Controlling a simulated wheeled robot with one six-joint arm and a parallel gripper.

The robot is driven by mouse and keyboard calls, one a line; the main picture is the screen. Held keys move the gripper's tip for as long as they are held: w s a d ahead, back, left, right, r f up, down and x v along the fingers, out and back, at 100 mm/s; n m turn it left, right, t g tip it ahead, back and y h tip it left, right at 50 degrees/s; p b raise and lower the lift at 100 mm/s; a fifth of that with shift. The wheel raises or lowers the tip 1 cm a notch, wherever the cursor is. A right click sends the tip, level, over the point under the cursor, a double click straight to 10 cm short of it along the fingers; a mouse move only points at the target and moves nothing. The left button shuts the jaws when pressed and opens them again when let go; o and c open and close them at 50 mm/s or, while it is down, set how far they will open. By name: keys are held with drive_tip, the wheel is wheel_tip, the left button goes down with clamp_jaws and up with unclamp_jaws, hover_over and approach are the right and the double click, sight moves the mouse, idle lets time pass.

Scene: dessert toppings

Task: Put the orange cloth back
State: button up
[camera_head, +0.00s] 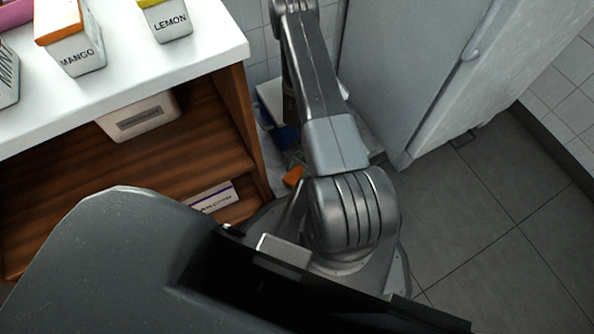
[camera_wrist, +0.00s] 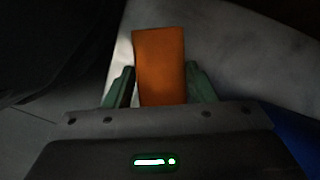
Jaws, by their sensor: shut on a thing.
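The orange cloth (camera_wrist: 160,62) looks like a flat, folded rectangle in the wrist view. It stands between the two fingers of my gripper (camera_wrist: 161,82), which are shut on it. Its far end reaches beyond the fingertips over a pale surface. In the head view a small orange patch (camera_head: 294,176) shows low beside the wooden shelf unit, and it looks like the same cloth. My gripper cannot be made out in the head view, where my arm covers much of that spot.
A white counter (camera_head: 200,62) over wooden shelves (camera_head: 110,165) stands at left, with mango (camera_head: 75,55) and lemon (camera_head: 168,22) containers on top. A blue item (camera_head: 287,137) lies low in the gap beside it. A grey cabinet (camera_head: 405,65) bounds the gap at right. Floor at right is clear.

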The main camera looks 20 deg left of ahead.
drive_tip(key=o, duration=0.9)
drive_tip(key=p+v, duration=0.3)
drive_tip(key=v, duration=0.9)
